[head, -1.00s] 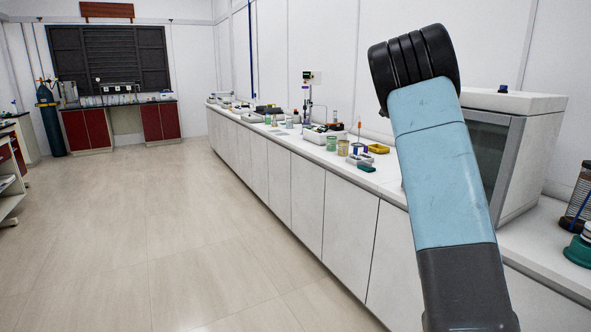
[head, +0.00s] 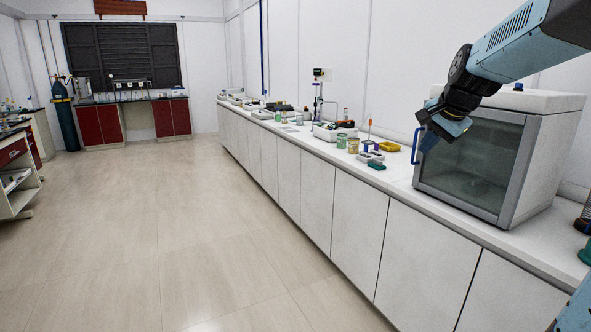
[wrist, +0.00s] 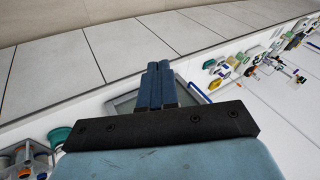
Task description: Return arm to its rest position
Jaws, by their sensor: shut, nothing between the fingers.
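My arm reaches in from the upper right of the head view, with its wrist bent down. My gripper (head: 430,140) hangs in front of the white glass-fronted cabinet (head: 552,150), near its blue handle (head: 415,146). In the wrist view the blue fingers of my gripper (wrist: 158,68) are together and empty. Part of the cabinet shows behind them. I cannot tell how far the fingers are from the cabinet front.
The long white bench (head: 285,160) runs along the right wall. Beakers (head: 353,145), a yellow tray (head: 389,147) and other small items stand on it. The tiled floor (head: 150,230) is clear. Red cupboards (head: 98,123) and a gas cylinder (head: 64,114) stand at the back.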

